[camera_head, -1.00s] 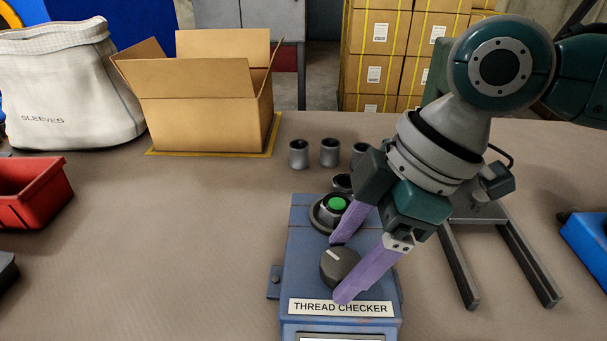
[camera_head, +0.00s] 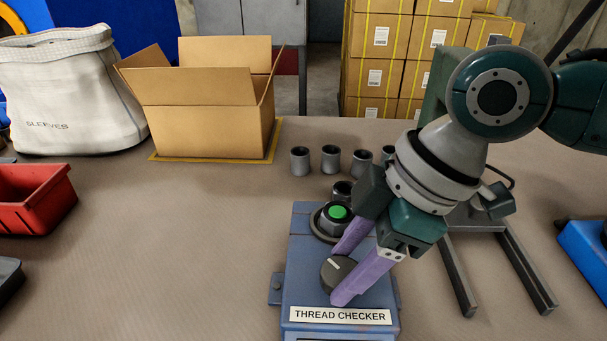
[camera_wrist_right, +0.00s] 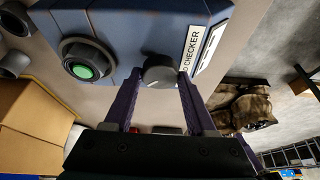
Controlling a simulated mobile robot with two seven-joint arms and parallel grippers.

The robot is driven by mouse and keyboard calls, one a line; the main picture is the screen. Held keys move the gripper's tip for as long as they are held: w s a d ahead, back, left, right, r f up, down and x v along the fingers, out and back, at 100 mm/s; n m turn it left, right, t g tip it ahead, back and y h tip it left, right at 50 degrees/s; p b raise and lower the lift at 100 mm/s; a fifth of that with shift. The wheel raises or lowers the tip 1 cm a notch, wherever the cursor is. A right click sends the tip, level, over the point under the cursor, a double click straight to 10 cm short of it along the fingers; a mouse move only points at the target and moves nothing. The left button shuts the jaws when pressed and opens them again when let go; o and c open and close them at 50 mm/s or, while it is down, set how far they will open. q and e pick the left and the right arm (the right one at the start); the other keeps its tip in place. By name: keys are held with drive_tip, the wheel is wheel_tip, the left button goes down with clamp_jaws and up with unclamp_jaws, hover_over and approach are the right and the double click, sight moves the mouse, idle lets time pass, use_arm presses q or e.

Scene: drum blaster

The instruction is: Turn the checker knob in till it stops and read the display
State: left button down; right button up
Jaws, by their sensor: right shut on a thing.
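The blue thread checker (camera_head: 300,255) stands on the table with its label (camera_head: 340,315) facing front. Its dark round knob (camera_head: 337,270) has a white mark on its upper left part. My right gripper (camera_head: 342,268) has its two purple fingers on either side of the knob, shut on it. The knob (camera_wrist_right: 160,72) also shows between the fingers in the right wrist view. Behind the knob, a green round top (camera_head: 338,212) sits in a dark ring. The display is cut off below the label in the head view, and no reading is legible. My left gripper is not in view.
Several grey sleeves (camera_head: 331,158) stand behind the checker. An open carton (camera_head: 210,130) and a white sack (camera_head: 70,90) are at the back left. A red bin (camera_head: 35,200) is at left, a blue bin (camera_head: 583,250) at right.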

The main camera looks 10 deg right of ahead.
drive_tip(key=m+p, duration=0.1)
drive_tip(key=p, duration=0.1)
drive_tip(key=m+t+p, duration=0.1)
drive_tip(key=m+p, duration=0.2)
drive_tip(key=p, duration=0.2)
drive_tip(key=shift+s+a+r+m+t+h, duration=0.15)
drive_tip(key=shift+s+r+m+t+h, duration=0.05)
drive_tip(key=shift+r+m+t+h, duration=0.15)
drive_tip(key=shift+f+m+t+h+p, duration=0.15)
drive_tip(key=shift+m+t+h+p, duration=0.15)
drive_tip(key=shift+m+p, duration=0.9)
drive_tip(key=shift+f+m+p, duration=0.1)
drive_tip(key=shift+m+p, duration=0.15)
drive_tip(key=shift+p, duration=0.1)
drive_tip(key=o, duration=1.4)
drive_tip(key=shift+h, duration=0.25)
drive_tip(key=shift+c, duration=0.2)
